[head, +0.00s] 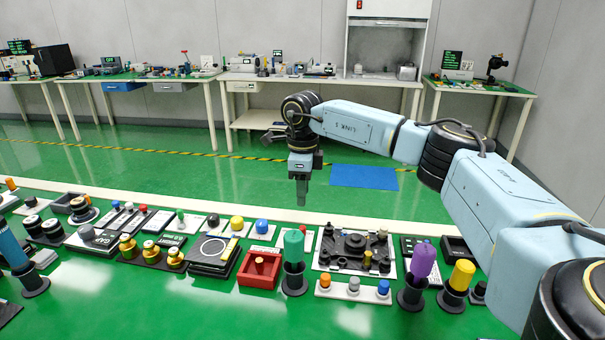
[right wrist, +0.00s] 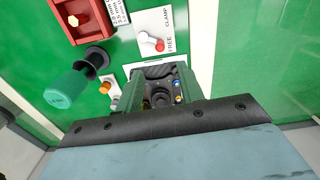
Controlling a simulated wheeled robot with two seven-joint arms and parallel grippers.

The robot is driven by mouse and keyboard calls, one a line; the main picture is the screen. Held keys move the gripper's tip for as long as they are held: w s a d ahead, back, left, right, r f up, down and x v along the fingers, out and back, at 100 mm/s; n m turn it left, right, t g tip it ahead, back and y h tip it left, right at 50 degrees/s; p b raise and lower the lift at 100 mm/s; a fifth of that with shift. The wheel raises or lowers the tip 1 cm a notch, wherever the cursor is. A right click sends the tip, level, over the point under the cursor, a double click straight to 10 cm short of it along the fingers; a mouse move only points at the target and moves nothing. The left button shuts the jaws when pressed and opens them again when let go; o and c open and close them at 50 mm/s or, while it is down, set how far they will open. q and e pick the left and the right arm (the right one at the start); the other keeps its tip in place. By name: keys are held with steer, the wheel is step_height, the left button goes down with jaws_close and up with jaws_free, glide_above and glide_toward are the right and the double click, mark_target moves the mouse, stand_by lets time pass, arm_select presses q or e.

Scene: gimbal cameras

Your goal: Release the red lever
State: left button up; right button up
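The red lever (right wrist: 160,46) has a small red knob. It stands on a white plate (right wrist: 152,21) marked CLAMP and FREE in the right wrist view. In the head view the red knob (head: 309,232) shows small beside the green handle. My right gripper (head: 301,198) points down above the far side of the bench, apart from the lever. In the right wrist view its two fingers (right wrist: 158,78) are spread with nothing between them, and the lever lies beyond their tips. My left gripper is not in view.
A green handle (head: 293,246) stands in a black holder near the lever, with a red box (head: 260,268) to its left. A black fixture board (head: 354,250) lies to the right. Purple (head: 423,260) and yellow (head: 462,275) handles stand farther right.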

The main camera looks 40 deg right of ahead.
steer(key=shift+r, duration=1.55)
